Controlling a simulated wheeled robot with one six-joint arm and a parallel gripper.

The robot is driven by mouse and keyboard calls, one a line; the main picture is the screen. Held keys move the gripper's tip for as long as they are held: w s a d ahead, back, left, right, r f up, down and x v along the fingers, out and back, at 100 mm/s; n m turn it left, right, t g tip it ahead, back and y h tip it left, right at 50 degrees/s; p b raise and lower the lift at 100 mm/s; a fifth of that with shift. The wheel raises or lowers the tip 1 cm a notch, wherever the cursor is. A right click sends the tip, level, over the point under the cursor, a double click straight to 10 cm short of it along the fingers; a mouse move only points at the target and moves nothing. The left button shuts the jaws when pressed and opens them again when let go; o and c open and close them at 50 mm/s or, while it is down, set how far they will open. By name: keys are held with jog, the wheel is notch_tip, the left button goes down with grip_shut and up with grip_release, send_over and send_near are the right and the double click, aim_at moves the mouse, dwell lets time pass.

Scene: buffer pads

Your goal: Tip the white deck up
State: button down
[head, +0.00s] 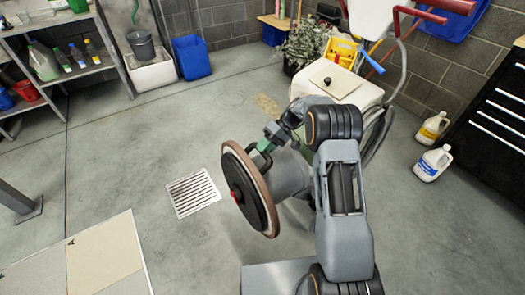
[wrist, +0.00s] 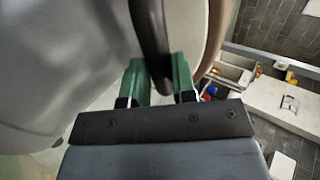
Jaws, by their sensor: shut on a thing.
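The pale deck (head: 287,178) of the floor machine is tipped up on its edge, with its round underside facing left in the head view. That underside shows a black disc (head: 247,190) with a red centre, ringed by a brown rim (head: 273,213). My gripper (head: 265,150) is at the top of the deck. In the wrist view its green fingers (wrist: 160,84) are shut on a dark bar (wrist: 150,45) between the pale housing (wrist: 60,60) and the rim (wrist: 205,40). My arm hides part of the housing in the head view.
A floor grate (head: 193,193) lies left of the disc, and pale pads or boards (head: 105,255) lie at lower left. A white cart top (head: 335,80) stands behind my arm. Two jugs (head: 433,163) (head: 432,127) stand at right by a black cabinet (head: 500,105). Open floor lies to the left.

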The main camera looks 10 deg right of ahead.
jog(key=shift+w+d+r, duration=0.1)
jog(key=shift+w+d, duration=0.1)
jog(key=shift+d, duration=0.1)
